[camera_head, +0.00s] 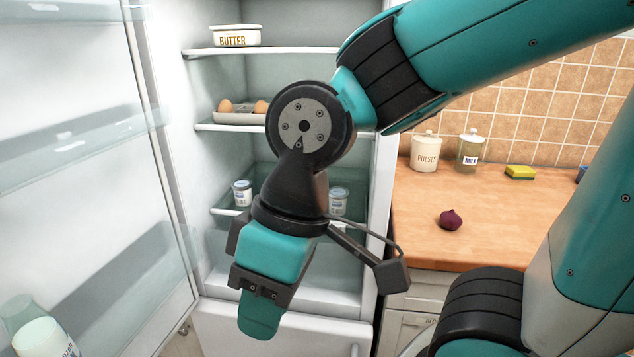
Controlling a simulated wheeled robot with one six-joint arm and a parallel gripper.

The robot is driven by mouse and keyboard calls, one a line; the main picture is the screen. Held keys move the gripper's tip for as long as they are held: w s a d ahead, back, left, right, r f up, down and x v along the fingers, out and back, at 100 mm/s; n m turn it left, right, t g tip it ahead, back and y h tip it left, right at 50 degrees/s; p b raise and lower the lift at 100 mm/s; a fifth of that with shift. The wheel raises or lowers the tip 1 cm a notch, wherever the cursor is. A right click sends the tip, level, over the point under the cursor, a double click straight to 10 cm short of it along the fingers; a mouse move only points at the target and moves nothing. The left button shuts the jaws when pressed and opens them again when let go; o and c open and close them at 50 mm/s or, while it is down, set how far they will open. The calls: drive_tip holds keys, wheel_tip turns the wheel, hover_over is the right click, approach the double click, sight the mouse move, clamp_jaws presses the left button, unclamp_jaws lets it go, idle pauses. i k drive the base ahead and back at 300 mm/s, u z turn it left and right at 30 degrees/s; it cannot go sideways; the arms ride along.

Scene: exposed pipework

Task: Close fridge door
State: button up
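The fridge door (95,200) stands wide open and fills the left side of the picture. It has clear shelves and a vertical edge beside the fridge opening. My gripper (260,318) hangs pointing down in front of the lower fridge interior. It is to the right of the door and apart from it in the picture. Its fingers overlap from this angle, so I cannot tell whether they are open or shut. Nothing shows held in it.
Fridge shelves hold a butter dish (236,36), eggs (240,107) and small jars (242,193). A wooden counter (490,215) on the right bears canisters (425,152), an onion (450,220) and a sponge (520,172).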

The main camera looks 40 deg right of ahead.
sight(90, 229)
drive_tip(key=z, duration=2.7)
drive_tip(key=k, duration=2.15)
drive_tip(key=u, duration=2.65)
drive_tip(key=i, duration=0.5)
drive_tip(key=u, duration=0.1)
